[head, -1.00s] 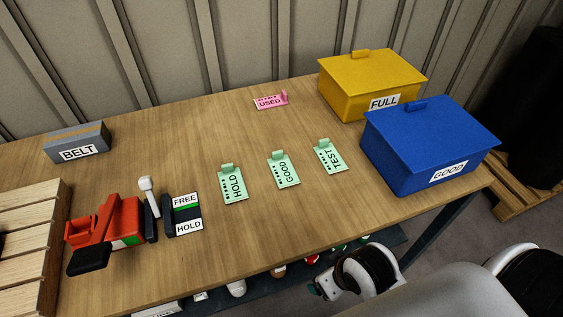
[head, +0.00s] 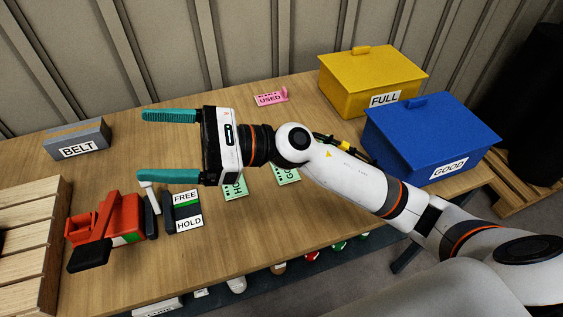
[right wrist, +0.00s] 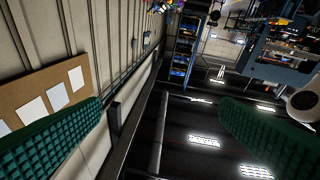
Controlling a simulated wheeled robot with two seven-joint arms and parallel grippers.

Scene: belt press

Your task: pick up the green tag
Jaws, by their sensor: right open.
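Of the three green tags on the wooden table, two show in part under my right arm: the one marked HOLD (head: 236,190) and the one marked GOOD (head: 288,177). The TEST tag is hidden behind the arm. My right gripper (head: 143,146) is open and empty, its teal fingers spread wide and pointing left above the table, left of the tags. In the right wrist view the open fingers (right wrist: 160,138) frame the wall and room, and no tag shows there. My left gripper is not in view.
A pink USED tag (head: 270,98) lies behind the arm. A yellow FULL box (head: 370,85) and a blue GOOD box (head: 420,140) stand at the right.

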